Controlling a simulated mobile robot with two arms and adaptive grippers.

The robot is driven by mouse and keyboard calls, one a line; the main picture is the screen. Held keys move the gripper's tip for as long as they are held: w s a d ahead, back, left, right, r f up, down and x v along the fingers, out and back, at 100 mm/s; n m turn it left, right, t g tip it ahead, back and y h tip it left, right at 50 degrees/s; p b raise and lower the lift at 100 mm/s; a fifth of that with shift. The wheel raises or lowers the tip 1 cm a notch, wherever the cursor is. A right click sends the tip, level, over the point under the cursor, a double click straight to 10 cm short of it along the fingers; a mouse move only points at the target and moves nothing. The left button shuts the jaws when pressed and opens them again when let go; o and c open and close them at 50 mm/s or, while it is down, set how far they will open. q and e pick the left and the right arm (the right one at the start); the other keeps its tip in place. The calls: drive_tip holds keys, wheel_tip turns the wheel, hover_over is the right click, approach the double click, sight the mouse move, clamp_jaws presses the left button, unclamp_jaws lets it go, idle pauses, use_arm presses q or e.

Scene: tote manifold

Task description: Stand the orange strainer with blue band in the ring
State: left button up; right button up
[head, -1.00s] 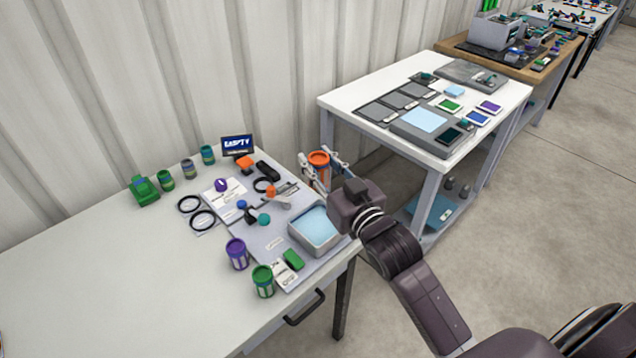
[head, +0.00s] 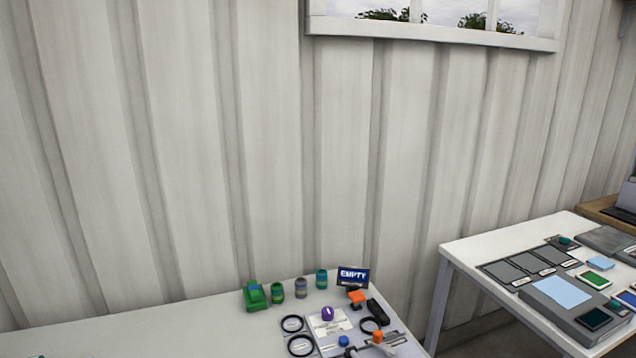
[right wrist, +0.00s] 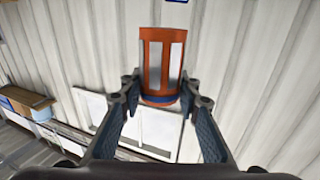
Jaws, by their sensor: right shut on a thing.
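The orange strainer (right wrist: 151,65) has a cage-like slotted body, and its blue band (right wrist: 160,99) shows at the lower end in the right wrist view. My right gripper (right wrist: 158,92) is shut on it, one finger on each side near the band. Black rings lie flat on the white table in the head view: one at the left (head: 292,323), one in front of it (head: 301,345), and one farther right (head: 370,325). I cannot tell which is the task's ring. Neither gripper shows in the head view, and the left gripper is in no view.
Several green and blue-banded jars (head: 301,289) and a green block-like item (head: 256,296) stand at the table's back. An "EMPTY" sign (head: 353,277) stands right of them, near a purple item (head: 327,314). A second table (head: 470,250) is at the right. The left tabletop looks clear.

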drive_tip(key=shift+s, duration=0.45)
drive_tip(key=shift+w, duration=0.5)
drive_tip(key=w+d+r, duration=0.1)
drive_tip(key=w+d, duration=0.1)
drive_tip(key=w, duration=0.4)
drive_tip(key=w+d+r+n+y, duration=0.1)
drive_tip(key=w+d+r, duration=0.1)
drive_tip(key=w, duration=0.4)
drive_tip(key=shift+w+d+r, duration=0.15)
drive_tip(key=shift+w+d, duration=0.1)
drive_tip(key=shift+w, duration=0.05)
wheel_tip(320, 180, down, 20)
drive_tip(key=shift+r, duration=0.2)
